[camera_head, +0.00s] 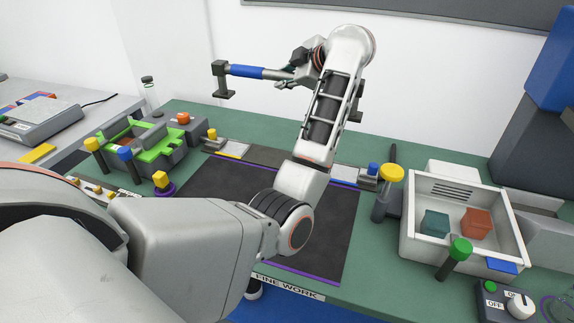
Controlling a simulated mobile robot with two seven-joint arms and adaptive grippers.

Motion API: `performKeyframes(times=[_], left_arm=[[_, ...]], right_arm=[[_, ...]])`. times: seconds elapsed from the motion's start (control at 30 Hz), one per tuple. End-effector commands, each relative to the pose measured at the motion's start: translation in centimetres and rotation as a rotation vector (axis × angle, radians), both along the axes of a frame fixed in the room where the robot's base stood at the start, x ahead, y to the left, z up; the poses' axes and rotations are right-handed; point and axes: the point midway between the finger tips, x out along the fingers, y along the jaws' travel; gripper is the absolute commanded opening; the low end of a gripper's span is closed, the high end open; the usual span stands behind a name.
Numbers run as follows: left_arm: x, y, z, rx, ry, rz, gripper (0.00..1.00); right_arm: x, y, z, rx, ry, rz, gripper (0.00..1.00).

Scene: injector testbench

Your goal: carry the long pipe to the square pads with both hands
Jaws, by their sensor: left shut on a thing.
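The long pipe (247,71) has a blue sleeve and a dark block-like end at the left. It is raised in front of the white wall, above the back of the bench. My left gripper (291,76) is shut on the pipe to the right of the blue sleeve. My left wrist hides part of the pipe; a dark end piece shows just right of it. My right gripper is not in view. I cannot clearly make out the square pads; my left arm covers part of the dark mat (335,220).
Holders with yellow and blue knobs flank the mat's back edge. A green-topped fixture (160,147) stands at the left. A pale bin (412,232) with a teal and a red block stands at the right. A control box (503,302) sits front right.

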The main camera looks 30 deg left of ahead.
Motion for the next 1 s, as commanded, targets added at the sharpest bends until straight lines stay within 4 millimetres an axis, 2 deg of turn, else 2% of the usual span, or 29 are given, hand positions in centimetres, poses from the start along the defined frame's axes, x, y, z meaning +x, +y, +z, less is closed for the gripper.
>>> performKeyframes(times=[0.07,0.17,0.27,0.5,0.7,0.83,1.0], left_arm=[[0.4,0.0,0.4,0.004,-0.002,0.004,0.00],[0.6,0.0,-0.2,0.006,-0.001,0.006,0.00],[0.6,0.1,-1.9,0.006,0.000,0.007,0.00],[0.6,0.1,-7.4,0.007,0.002,0.007,0.00],[0.6,0.1,-11.4,0.008,0.001,0.007,0.00],[0.6,0.1,-13.0,0.006,-0.001,0.006,0.00],[0.6,0.0,-13.6,0.004,-0.005,0.005,0.00]], right_arm=[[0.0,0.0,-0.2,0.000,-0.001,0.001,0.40],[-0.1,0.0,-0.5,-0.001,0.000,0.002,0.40],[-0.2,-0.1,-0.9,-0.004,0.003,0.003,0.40],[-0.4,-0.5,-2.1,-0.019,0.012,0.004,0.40],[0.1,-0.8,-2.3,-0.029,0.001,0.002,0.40],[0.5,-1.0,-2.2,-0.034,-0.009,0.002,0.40],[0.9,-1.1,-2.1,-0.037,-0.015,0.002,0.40]])
